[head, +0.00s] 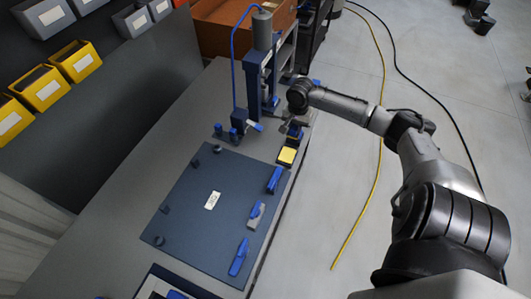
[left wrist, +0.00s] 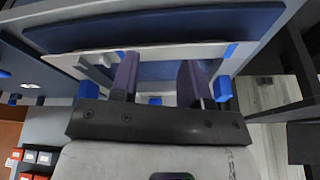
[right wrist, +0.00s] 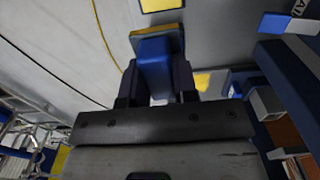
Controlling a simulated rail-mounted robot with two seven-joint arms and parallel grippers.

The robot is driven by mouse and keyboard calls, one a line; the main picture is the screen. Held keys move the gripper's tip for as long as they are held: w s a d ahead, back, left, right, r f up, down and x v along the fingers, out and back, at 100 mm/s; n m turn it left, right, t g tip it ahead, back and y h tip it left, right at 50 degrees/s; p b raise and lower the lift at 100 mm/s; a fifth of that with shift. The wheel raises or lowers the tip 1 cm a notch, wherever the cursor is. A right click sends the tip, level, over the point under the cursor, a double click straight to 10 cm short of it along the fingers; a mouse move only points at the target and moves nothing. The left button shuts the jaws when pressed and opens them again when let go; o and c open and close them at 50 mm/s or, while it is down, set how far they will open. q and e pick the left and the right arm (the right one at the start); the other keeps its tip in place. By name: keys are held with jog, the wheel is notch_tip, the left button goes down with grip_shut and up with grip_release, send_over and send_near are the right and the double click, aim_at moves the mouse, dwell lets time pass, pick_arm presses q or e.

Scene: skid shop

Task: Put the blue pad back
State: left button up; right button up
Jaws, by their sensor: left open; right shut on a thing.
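The blue pad (right wrist: 153,66) is a blue block with a thin tan-yellow layer at its far end. My right gripper (right wrist: 155,82) is shut on it in the right wrist view. In the head view my right gripper (head: 296,122) is low beside the blue press, and the arm mostly hides the pad. A yellow pad in a dark holder (head: 287,156) lies just in front of that gripper. My left gripper (left wrist: 155,75) is open and empty in the left wrist view, facing a white and blue tray-like thing; it is outside the head view.
A dark blue plate (head: 205,195) with blue clamps along its right side covers the middle of the grey bench. The blue press (head: 262,65) stands behind it. Yellow bins (head: 75,62) hang at the left. Floor with a yellow cable (head: 380,140) is at the right.

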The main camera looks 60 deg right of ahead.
jog(key=shift+d+f, duration=0.25)
jog(key=shift+f, duration=0.1)
pick_arm(q)
notch_tip(320, 180, down, 3)
jog(key=b, duration=0.3)
jog(key=shift+d, duration=0.1)
pick_arm(e)
send_over(266, 149)
jog(key=f, duration=0.6)
jog(key=shift+a+f, duration=0.2)
jog(key=shift+f, duration=0.1)
pick_arm(q)
jog(key=shift+f+b, duration=0.5)
jog(key=shift+f, duration=0.1)
pick_arm(e)
jog(key=shift+f, duration=1.95)
pick_arm(q)
jog(key=shift+a, duration=0.2)
jog(key=shift+r, duration=0.1)
pick_arm(e)
jog(key=shift+f, duration=0.15)
pick_arm(q)
jog(key=shift+d, duration=0.2)
pick_arm(e)
jog(key=o, duration=0.9)
